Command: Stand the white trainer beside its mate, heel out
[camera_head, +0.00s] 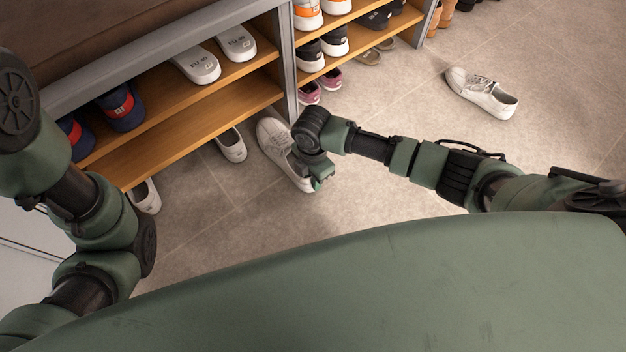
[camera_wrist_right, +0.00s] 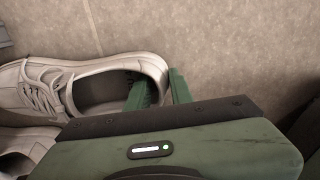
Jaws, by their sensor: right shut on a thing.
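A white lace-up trainer (camera_head: 275,141) is at the end of the bench's left section, toe toward the bench and heel toward me. My right gripper (camera_head: 318,183) is at its heel. In the right wrist view my right gripper (camera_wrist_right: 162,90) is shut on the heel rim of this trainer (camera_wrist_right: 45,88), one finger inside the opening and one outside. I cannot tell whether its sole touches the floor. A similar white trainer (camera_head: 482,93) lies alone on the floor to the right. My left arm shows at the left, but its gripper does not.
A white shoe (camera_head: 231,145) stands left of the held trainer, partly under the lower shelf (camera_head: 190,130). Another pale shoe (camera_head: 146,196) is farther left. White slides (camera_head: 197,64) sit on the upper shelf. A grey bench upright (camera_head: 288,60) is close behind.

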